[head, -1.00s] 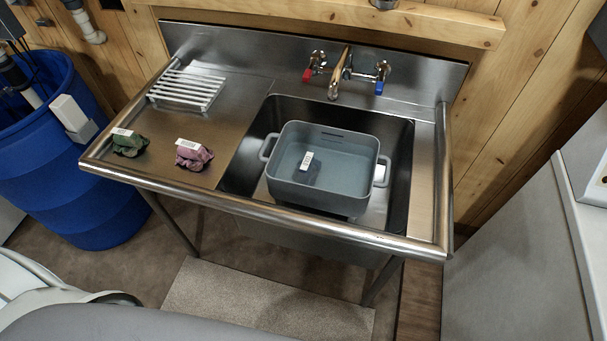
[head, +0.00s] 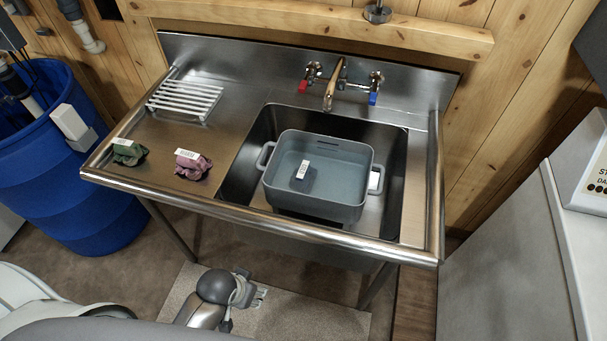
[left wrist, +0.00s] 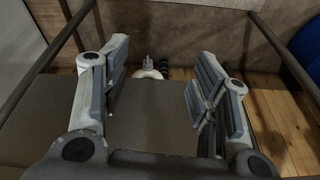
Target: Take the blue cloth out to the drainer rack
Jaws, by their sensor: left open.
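The blue cloth (head: 302,185), small, dark and with a white label, lies inside a grey-blue tub (head: 318,211) that stands in the sink basin. Whether the tub holds water is hard to tell. The drainer rack (head: 185,99), made of pale bars, sits empty on the left drainboard at the back. My left gripper (head: 244,290) is low in front of the sink, above the speckled floor mat and well away from the cloth. In the left wrist view its fingers (left wrist: 163,78) are spread with nothing between them. My right gripper is not in view.
A green cloth (head: 129,152) and a pink cloth (head: 192,165), both labelled, lie on the drainboard (head: 222,138). The sink's rounded front rail (head: 270,222) stands between my gripper and the tub. The faucet (head: 331,90) rises behind the basin. A blue barrel (head: 70,185) stands left.

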